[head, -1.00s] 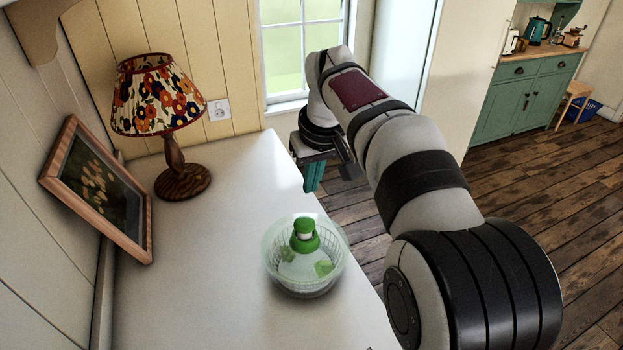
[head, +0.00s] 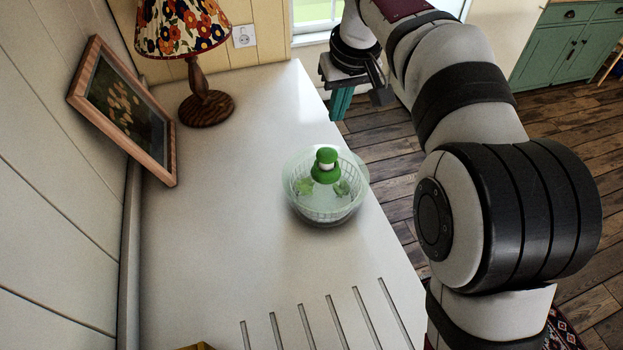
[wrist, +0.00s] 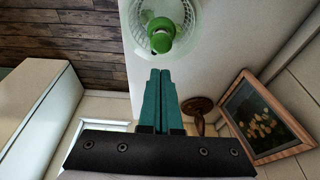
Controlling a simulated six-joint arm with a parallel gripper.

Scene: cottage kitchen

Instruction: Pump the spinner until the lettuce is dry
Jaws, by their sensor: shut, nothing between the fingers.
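The salad spinner (head: 322,208) stands on the white counter, a clear basket-like bowl with a clear lid and green leaves of lettuce (head: 342,188) inside. Its green pump knob (head: 326,166) stands up from the middle of the lid. In the wrist view the spinner (wrist: 193,42) is at the top, with the green knob (wrist: 161,33) beyond my fingertips. My gripper (head: 340,117) has teal fingers pointing down, held near the counter's right edge behind the spinner. The fingers (wrist: 160,72) are together and empty, apart from the knob.
A floral lamp (head: 207,106) and a leaning picture frame (head: 124,110) stand at the back left. Grooves (head: 333,319) are cut in the counter in front of the spinner. A yellowish object (head: 197,346) shows at the bottom edge. The counter left of the spinner is clear.

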